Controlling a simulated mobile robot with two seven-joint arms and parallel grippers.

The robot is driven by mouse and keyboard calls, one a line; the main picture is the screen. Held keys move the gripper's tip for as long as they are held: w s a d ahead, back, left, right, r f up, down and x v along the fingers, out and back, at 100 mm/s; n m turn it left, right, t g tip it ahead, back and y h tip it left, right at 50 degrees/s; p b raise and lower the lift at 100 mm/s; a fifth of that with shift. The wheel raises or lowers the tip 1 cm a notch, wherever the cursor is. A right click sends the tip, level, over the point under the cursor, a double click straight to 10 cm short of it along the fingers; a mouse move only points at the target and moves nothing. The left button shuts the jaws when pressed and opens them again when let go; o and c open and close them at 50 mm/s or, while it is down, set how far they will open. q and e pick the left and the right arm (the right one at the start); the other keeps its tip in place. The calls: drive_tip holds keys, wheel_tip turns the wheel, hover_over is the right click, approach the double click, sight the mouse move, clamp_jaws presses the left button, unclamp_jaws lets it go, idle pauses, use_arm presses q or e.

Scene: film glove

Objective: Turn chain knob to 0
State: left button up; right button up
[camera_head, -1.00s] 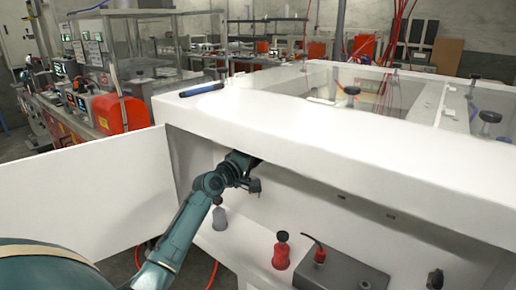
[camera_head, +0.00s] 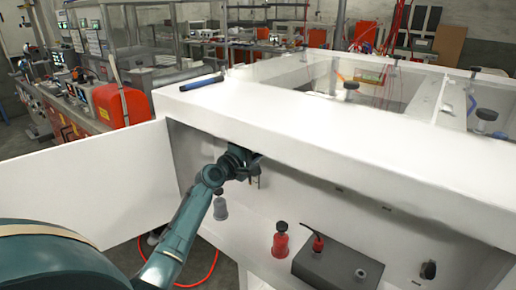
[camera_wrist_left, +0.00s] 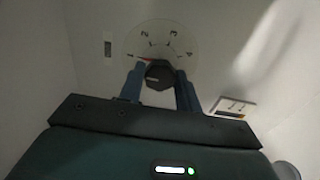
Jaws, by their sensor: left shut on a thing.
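The chain knob (camera_wrist_left: 159,74) is a dark faceted knob on a round pale dial (camera_wrist_left: 157,44) in the left wrist view. The dial shows the numbers 1 to 4, and a red mark sits at the knob's left, close to the 1. My left gripper (camera_wrist_left: 160,80) is shut on the knob, one blue finger on each side. In the head view my left gripper (camera_head: 256,178) reaches under the white top into the open cabinet; the knob is hidden there. My right gripper is not in view.
The white cabinet top (camera_head: 300,120) overhangs my left arm. An open white door (camera_head: 90,185) stands to the left.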

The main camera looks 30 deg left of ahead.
use_arm(q)
drive_tip(key=o, duration=1)
drive_tip(key=shift+c, duration=0.2)
drive_tip(key=s+a, duration=0.1)
drive_tip(key=s, duration=1.2)
